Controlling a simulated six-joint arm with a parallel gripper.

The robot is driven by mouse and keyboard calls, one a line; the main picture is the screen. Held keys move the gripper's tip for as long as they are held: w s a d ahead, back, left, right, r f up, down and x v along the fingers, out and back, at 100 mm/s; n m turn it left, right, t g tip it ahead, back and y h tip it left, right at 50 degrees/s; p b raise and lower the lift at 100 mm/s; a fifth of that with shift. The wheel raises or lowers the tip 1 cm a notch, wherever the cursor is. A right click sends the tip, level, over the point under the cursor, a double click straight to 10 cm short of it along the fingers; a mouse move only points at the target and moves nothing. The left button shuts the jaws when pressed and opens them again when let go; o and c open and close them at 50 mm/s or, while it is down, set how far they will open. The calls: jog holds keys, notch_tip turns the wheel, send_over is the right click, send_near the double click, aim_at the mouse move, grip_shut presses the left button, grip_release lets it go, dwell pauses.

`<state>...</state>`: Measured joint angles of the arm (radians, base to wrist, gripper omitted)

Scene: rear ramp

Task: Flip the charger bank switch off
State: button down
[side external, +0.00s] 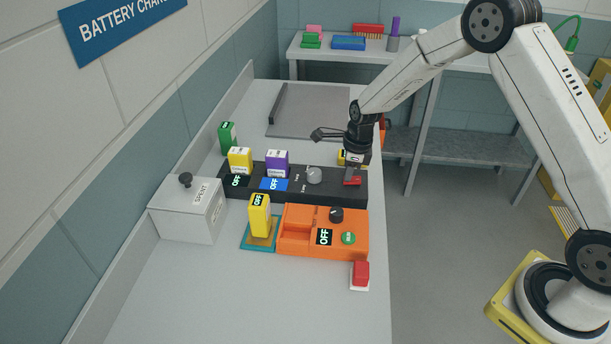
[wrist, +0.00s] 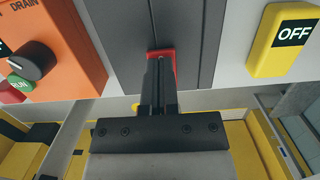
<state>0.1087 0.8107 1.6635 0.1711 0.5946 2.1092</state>
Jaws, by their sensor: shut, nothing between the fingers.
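The black charger bank (side external: 330,193) lies across the bench, with a yellow and a purple battery standing in it and a grey knob on top. Its red switch (side external: 352,181) is at the right end. My gripper (side external: 353,171) is shut and empty, pointing down at the switch. In the wrist view the shut fingertips (wrist: 160,60) are right over the red switch (wrist: 163,53) and hide most of it. I cannot tell whether they touch it or which way it is tipped. Two small displays on or beside the bank read OFF.
An orange drain unit (side external: 290,243) with a dark knob and a green button stands in front of the bank. A white SPENT box (side external: 185,212) is at left. A red button (side external: 360,275) sits near the bench's right edge.

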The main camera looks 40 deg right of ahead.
aim_at(356, 178)
jog(key=shift+s+d, duration=0.15)
jog(key=shift+s, duration=0.05)
jog(key=shift+s+d+r, duration=0.15)
jog(key=shift+s+d, duration=0.25)
jog(key=shift+r, duration=0.15)
dwell(0.4)
notch_tip(356, 178, up, 14)
jog(key=s+d, duration=0.1)
jog(key=shift+d+f, duration=0.15)
jog(key=shift+f, duration=0.05)
dwell(0.4)
jog(key=shift+s, duration=0.1)
jog(key=shift+w+a, duration=0.35)
jog(key=shift+w, duration=0.35)
